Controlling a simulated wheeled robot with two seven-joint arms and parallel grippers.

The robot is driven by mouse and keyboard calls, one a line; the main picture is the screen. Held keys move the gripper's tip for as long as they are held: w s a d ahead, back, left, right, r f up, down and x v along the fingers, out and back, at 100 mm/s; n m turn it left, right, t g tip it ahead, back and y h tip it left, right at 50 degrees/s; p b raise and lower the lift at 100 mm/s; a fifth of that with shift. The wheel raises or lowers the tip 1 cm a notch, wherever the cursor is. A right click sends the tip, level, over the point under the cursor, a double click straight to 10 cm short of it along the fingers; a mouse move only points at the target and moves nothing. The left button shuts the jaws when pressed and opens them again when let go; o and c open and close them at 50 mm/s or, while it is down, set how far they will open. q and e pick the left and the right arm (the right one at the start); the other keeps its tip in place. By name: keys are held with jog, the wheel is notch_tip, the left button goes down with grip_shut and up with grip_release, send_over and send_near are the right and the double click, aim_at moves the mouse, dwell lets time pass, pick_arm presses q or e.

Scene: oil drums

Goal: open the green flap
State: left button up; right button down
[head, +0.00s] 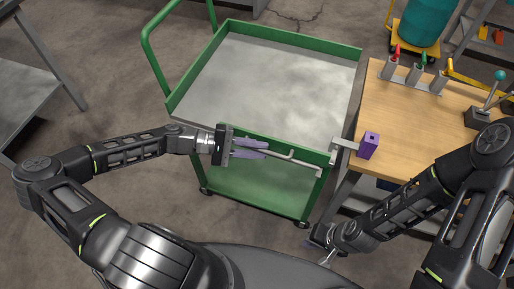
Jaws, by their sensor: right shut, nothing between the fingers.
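The green cart (290,47) has a grey metal top tray. Its near side has a green flap panel (300,141) with a grey bar handle (303,163) along it. My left gripper (250,148) has its two purple fingers at the left part of this bar, one above and one below. I cannot tell whether they grip it. My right gripper (320,240) is low, to the right of the cart's near leg, shut and empty. The flap looks upright, level with the tray's near edge.
A wooden workbench (410,125) stands right of the cart, with a purple block (368,146) at its near left corner beside a grey bracket (344,144). Levers and a teal drum (425,22) are behind. A grey metal table (25,95) stands left.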

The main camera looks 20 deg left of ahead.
pick_arm(q)
jog(key=shift+c, duration=0.4)
grip_shut()
jog(key=shift+s+f, duration=0.1)
jog(key=shift+s+a+f+m+t+h+b, duration=0.15)
jog(key=shift+s+f+m+h+b, duration=0.5)
jog(key=shift+m+b, duration=1.8)
jog(key=shift+s+d+f+m+t+h+b, duration=0.1)
jog(key=shift+f+m+t+h+b, duration=0.15)
jog(key=shift+f+m+h+b, duration=1.55)
jog(key=shift+s+a+f+m+t+h+b, duration=0.1)
jog(key=shift+s+f+m+t+b, duration=0.25)
jog(key=shift+m+b, duration=2.7)
jog(key=shift+r+n+b, duration=0.1)
jog(key=shift+n+b, duration=0.2)
jog(key=shift+b, duration=0.15)
